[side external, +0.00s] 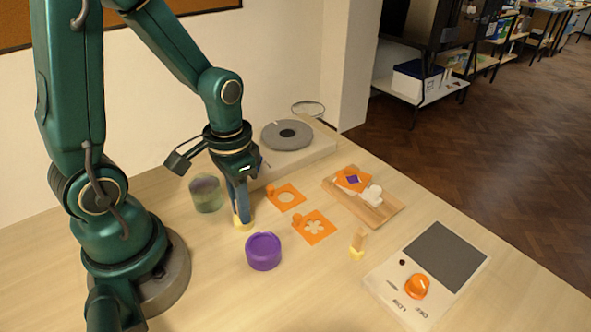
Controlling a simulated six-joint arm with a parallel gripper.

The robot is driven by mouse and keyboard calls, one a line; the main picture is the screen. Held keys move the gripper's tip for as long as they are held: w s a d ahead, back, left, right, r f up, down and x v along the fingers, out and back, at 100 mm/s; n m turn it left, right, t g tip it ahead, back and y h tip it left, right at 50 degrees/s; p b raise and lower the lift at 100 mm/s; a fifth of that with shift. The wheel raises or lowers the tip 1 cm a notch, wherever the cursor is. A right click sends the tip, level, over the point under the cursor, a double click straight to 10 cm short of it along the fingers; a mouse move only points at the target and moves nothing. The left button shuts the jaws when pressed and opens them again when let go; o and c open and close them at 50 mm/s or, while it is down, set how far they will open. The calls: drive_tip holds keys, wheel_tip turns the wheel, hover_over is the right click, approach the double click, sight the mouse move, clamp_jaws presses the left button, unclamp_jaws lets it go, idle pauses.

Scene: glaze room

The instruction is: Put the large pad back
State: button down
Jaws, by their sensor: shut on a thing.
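My gripper (241,208) points down over the middle of the table and is shut on the large pad, whose yellow foot (243,225) shows below the fingertips. The fingers hide most of the rest of it. I cannot tell whether its foot touches the table. A smaller yellow-footed pad (358,246) with a wooden handle stands upright on the table to the right. A purple round pot (263,252) stands just in front of the gripper. A greenish see-through jar (205,194) stands to its left.
Orange stencils lie right of the gripper, one with a round hole (274,203) and one with a flower hole (319,239). A wooden board (379,214) bears another orange stencil (345,181) and a white piece (373,194). A grey wheel (273,140) stands behind; a panel with an orange knob (416,287) is front right.

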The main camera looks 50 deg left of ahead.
drive_tip(key=shift+f, duration=0.1)
drive_tip(key=c, duration=0.8)
unclamp_jaws()
wheel_tip(320, 180, up, 12)
drive_tip(key=shift+s+d+r+t, duration=0.25)
drive_tip(key=shift+s+d+t, duration=0.15)
drive_tip(key=shift+d+t, duration=0.45)
drive_tip(key=shift+s+d+r+t, duration=0.35)
drive_tip(key=shift+d+t, duration=0.25)
drive_tip(key=shift+t, duration=0.4)
drive_tip(key=shift+s+d+r+t, duration=0.2)
drive_tip(key=shift+s+d+t, duration=0.25)
drive_tip(key=shift+d+t, duration=0.4)
drive_tip(key=shift+a, duration=0.1)
